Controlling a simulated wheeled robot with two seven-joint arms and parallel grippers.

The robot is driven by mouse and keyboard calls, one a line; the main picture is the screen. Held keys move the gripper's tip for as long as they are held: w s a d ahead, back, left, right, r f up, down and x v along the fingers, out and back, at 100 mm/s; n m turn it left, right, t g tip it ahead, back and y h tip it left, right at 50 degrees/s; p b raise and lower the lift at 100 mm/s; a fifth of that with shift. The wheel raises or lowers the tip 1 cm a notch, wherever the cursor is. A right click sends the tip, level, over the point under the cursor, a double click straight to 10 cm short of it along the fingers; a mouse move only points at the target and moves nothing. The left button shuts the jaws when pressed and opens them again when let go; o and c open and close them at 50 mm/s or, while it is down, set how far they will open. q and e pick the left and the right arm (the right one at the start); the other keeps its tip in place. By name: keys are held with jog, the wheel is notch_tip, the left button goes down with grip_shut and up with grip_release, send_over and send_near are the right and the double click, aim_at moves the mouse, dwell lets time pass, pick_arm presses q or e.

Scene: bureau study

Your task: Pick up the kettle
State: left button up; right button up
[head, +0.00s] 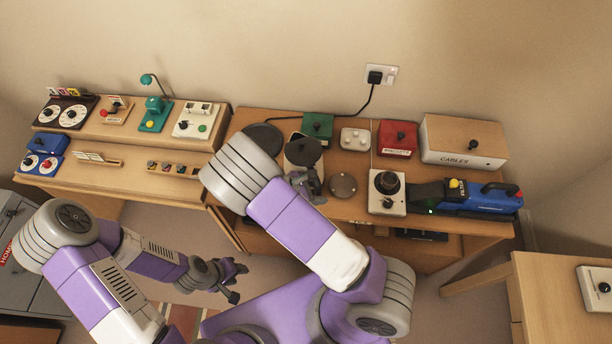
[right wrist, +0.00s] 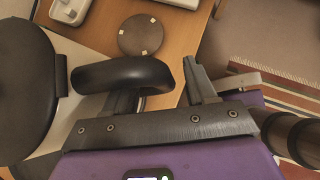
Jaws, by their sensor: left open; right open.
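The kettle appears to be the cream item with a round dark top (head: 303,151) on the wooden desk, partly hidden behind my right arm. In the right wrist view its dark round top (right wrist: 22,95) fills the left edge, and a black curved handle (right wrist: 118,73) lies across one finger and reaches into the gap between the fingers. My right gripper (head: 308,186) is open at the kettle's near side; its jaws also show in the wrist view (right wrist: 165,95). I cannot tell whether they touch the handle. My left gripper (head: 237,281) is open and empty, low over the floor, away from the desk.
A brown disc (head: 343,185) lies right of the kettle. A cream device with a dark knob (head: 387,193) and a blue machine (head: 483,198) stand further right. A dark round plate (head: 263,137) is at left. Green, white and red boxes (head: 397,138) line the back.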

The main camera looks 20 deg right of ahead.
jog(key=shift+d+f, duration=0.3)
jog(key=shift+d, duration=0.05)
jog(key=shift+s, duration=0.15)
grip_shut()
jog(key=shift+r, duration=0.1)
dwell(1.0)
